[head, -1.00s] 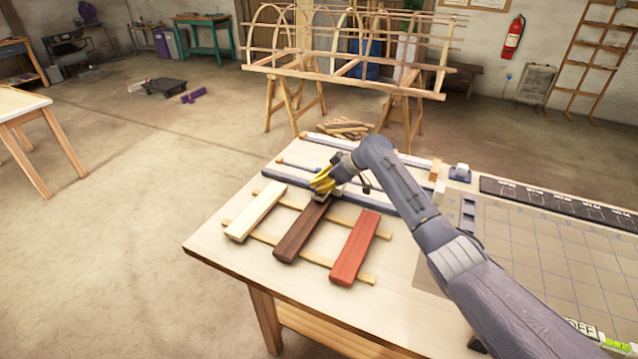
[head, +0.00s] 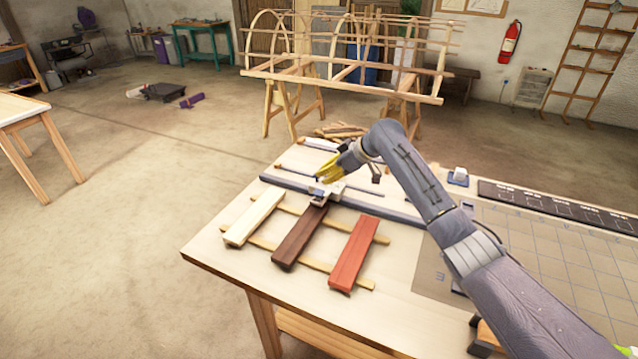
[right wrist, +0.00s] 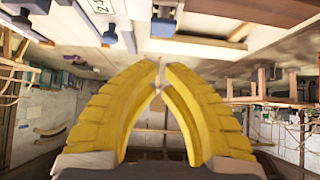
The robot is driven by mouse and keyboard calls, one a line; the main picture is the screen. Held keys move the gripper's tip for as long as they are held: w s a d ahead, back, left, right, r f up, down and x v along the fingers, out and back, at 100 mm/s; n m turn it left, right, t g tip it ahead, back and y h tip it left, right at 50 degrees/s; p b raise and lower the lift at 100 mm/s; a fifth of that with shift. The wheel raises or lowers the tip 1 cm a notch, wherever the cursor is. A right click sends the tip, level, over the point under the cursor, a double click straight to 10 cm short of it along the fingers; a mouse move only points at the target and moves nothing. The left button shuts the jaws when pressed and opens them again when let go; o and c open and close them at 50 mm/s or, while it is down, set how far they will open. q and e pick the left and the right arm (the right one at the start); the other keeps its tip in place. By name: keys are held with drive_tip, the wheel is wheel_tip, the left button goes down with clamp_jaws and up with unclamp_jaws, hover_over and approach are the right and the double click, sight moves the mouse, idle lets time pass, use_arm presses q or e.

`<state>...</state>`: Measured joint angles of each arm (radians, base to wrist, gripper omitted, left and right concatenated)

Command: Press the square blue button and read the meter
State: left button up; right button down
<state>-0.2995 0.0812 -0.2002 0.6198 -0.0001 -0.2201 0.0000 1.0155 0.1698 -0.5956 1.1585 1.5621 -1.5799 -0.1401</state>
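A small grey meter (head: 325,194) sits across the far end of the dark brown lath (head: 299,238). In the right wrist view, a white display (right wrist: 97,9) with dark digits is partly cut by the top edge; I read about "24", not surely. A small blue part (right wrist: 109,35) shows beside it; I cannot tell if it is the square button. My right gripper (head: 325,170), with yellow fingers, hangs just above and beyond the meter, apart from it. Its fingertips (right wrist: 160,67) meet with nothing between them. My left gripper is not in view.
A pale lath (head: 254,218) and a red lath (head: 353,254) lie either side on thin strips. A long grey bar (head: 380,206) runs behind them. A blue stand with a white block (head: 459,174) stands to the right. The table's front left corner is clear.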

drive_tip(key=v, duration=0.6)
drive_tip(key=shift+s+r, duration=0.15)
drive_tip(key=shift+r, duration=0.15)
drive_tip(key=shift+d, duration=0.1)
